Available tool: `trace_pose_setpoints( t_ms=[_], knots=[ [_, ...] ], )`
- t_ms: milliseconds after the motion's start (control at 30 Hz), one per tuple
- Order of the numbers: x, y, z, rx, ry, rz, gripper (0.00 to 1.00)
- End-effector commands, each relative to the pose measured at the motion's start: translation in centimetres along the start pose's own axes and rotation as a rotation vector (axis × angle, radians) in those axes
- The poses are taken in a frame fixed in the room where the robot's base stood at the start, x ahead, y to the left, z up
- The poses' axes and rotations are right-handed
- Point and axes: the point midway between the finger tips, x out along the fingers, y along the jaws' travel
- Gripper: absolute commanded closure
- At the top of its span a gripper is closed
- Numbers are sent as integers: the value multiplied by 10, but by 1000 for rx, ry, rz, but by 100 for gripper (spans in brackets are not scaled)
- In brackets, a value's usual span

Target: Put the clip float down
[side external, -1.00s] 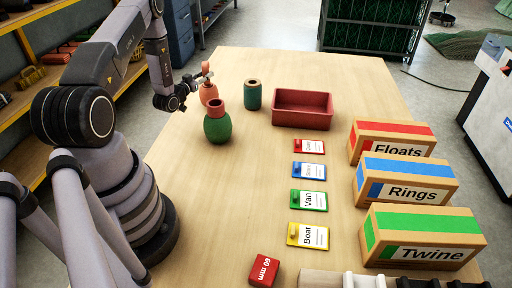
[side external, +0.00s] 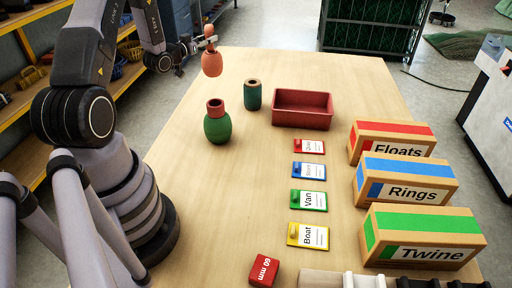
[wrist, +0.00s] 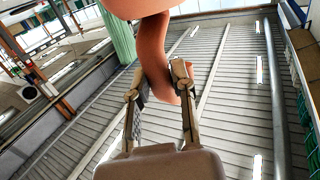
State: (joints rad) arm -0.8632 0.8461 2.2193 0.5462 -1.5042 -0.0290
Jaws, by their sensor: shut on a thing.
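An orange float (side external: 212,65), the only float in my grip, hangs in the air above the far left of the table in the side external view. Its round body is below and its narrow neck is at the top. My gripper (side external: 210,41) is shut on that neck. In the wrist view, the two fingers of my gripper (wrist: 158,84) sit either side of the orange float's curved neck (wrist: 154,50), and part of its body shows at the top edge. The pictures do not show a label naming it the clip float.
A green float with a red-brown neck (side external: 217,127) and a dark green cylinder (side external: 253,96) stand on the table (side external: 245,200). A red tray (side external: 302,122) is empty. Coloured label cards (side external: 309,200) and boxes (side external: 405,182) line the right.

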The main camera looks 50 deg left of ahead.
Motion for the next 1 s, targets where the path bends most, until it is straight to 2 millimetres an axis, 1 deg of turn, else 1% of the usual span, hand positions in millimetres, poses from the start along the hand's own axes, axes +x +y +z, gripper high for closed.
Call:
trace_pose_setpoints(
  t_ms=[33, 67, 100, 167, 267, 300, 367, 400, 467, 500, 600, 700, 800, 1000],
  knots=[
    [-1, 12, 2, -1, 0, 41, 100],
    [-2, 19, 3, -1, 1, 65, 100],
    [-4, 31, 5, -1, 0, 108, 100],
    [-8, 49, 7, -2, 1, 173, 100],
    [-19, 87, 11, -3, 2, 311, 100],
    [-26, 104, 12, -3, 3, 377, 100],
    [-39, 132, 14, -4, 4, 485, 100],
    [-50, 152, 14, -4, 5, 562, 100],
    [-68, 180, 14, -4, 7, 682, 100],
    [-81, 197, 13, -3, 9, 758, 100],
    [-112, 230, 10, -2, 11, 923, 100],
    [-139, 253, 5, -1, 14, 1050, 100],
    [-161, 269, 1, 1, 15, 1150, 100],
    [-196, 288, -8, 1, 17, 1296, 100]
  ],
)
